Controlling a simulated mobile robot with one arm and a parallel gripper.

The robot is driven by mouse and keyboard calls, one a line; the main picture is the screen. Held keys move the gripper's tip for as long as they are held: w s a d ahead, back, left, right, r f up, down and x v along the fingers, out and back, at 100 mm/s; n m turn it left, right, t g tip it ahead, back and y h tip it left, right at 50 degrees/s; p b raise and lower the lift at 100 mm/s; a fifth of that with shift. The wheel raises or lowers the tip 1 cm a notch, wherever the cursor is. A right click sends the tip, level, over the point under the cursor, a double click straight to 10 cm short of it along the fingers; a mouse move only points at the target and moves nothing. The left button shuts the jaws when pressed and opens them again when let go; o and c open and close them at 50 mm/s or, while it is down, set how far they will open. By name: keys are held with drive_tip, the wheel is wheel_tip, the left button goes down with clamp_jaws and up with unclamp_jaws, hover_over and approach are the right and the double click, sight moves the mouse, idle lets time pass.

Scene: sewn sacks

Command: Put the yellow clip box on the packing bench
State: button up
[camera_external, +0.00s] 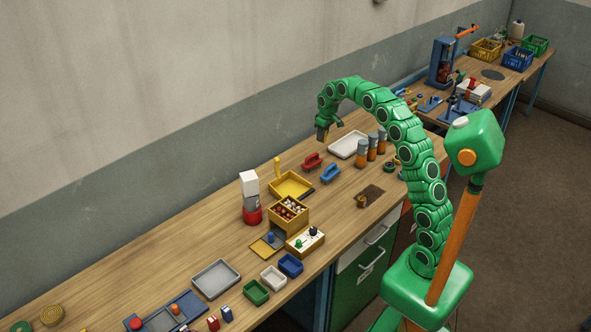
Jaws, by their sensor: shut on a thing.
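My gripper (325,136) hangs from the arched green arm, above the back part of the near wooden bench (178,248). It is shut on a small yellow-brown thing, mostly hidden by the jaws; I cannot tell whether this is the yellow clip box. An open yellow box with red and white pieces in its compartments (288,207) stands mid-bench, below and left of my gripper. A shallow yellow tray (284,191) lies behind it. A second wooden bench (512,73) stands farther back at the right; I cannot tell which bench is the packing bench.
A white tray (347,146) and orange-grey cylinders (372,147) stand near my gripper. Red (312,161) and blue (330,172) handled tools lie nearby. A white block rests on a red-based stack (250,199). The far bench holds crates (517,58) and a blue press (442,62).

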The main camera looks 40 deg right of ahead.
drive_tip(key=s+a+n, duration=0.3)
drive_tip(key=a, duration=1.1)
drive_tip(key=s+a+n+y, duration=0.1)
drive_tip(key=s+a+n, duration=0.2)
drive_tip(key=a, duration=1)
drive_tip(key=s+a+n, duration=0.2)
drive_tip(key=s+a, duration=0.2)
drive_tip(key=a, duration=1)
drive_tip(key=s+a+n+g, duration=0.2)
drive_tip(key=s+a+n, duration=0.7)
drive_tip(key=s+a, duration=1.9)
drive_tip(key=shift+y, duration=0.3)
drive_tip(key=w+a+f, duration=0.1)
drive_tip(key=a+f, duration=0.1)
drive_tip(key=f, duration=0.2)
drive_tip(key=w+a+f, duration=0.2)
drive_tip(key=a+f, duration=0.1)
drive_tip(key=f, duration=0.2)
drive_tip(key=w+a+f, duration=0.2)
drive_tip(key=a+f, duration=0.1)
drive_tip(key=f, duration=0.1)
drive_tip(key=shift+a+f, duration=0.15)
drive_tip(key=shift+f, duration=0.1)
drive_tip(key=shift+w+a+f, duration=0.3)
drive_tip(key=shift+a+f, duration=0.25)
drive_tip(key=shift+f, duration=1.75)
